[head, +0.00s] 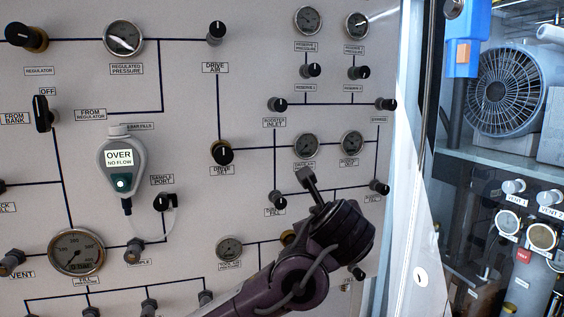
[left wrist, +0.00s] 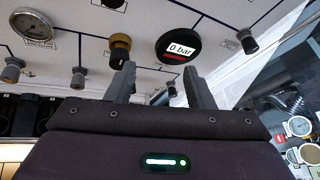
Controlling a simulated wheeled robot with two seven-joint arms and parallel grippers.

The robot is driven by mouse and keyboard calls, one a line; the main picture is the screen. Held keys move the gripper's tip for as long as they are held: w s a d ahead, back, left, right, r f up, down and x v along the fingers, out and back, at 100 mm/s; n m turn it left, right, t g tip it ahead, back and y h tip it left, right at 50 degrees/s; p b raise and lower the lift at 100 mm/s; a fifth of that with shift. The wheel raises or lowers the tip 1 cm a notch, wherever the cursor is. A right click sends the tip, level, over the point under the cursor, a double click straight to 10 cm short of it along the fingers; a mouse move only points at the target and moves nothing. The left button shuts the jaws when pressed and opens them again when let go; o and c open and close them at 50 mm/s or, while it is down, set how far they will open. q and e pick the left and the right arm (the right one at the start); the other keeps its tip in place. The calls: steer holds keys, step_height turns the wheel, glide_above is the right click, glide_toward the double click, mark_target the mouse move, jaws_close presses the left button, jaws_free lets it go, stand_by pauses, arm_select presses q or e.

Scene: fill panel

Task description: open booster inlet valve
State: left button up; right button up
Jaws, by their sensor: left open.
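The booster inlet valve is a small black knob (head: 277,104) on the panel, just above the label reading BOOSTER INLET (head: 275,123). A dark line runs right from it to another black knob. My left gripper (head: 309,180) reaches up from the bottom of the head view, below and right of the booster inlet knob and apart from it. In the left wrist view my left gripper (left wrist: 160,88) shows two separated fingers with nothing between them. I cannot tell the booster inlet knob in the left wrist view. My right gripper is not in view.
The panel (head: 180,90) carries several knobs and gauges close around my gripper. A round display reading 0 bar (left wrist: 179,47) and a brass-collared knob (left wrist: 120,48) are near the fingers in the wrist view. Shelves with a fan (head: 504,90) stand right of the panel edge.

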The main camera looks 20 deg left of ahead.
arm_select(q)
step_height(320, 180, up, 11)
steer(key=w+a+m+t+y, duration=0.1)
steer(key=a+m+t+y, duration=0.1)
steer(key=a+m, duration=0.1)
steer(key=m+y, duration=0.2)
steer(key=y, duration=0.2)
glide_toward(282, 105)
steer(key=x, duration=0.2)
steer(key=shift+n, duration=0.3)
steer(key=p+x, duration=0.3)
steer(key=x, duration=0.3)
steer(key=shift+w+a+r+p, duration=0.1)
steer(key=shift+a+r+p, duration=0.15)
steer(key=shift+p, duration=0.15)
steer(key=shift+w+a+f+h, duration=0.15)
steer(key=shift+w+a+h, duration=0.15)
steer(key=shift+w, duration=0.2)
steer(key=shift+d, duration=0.1)
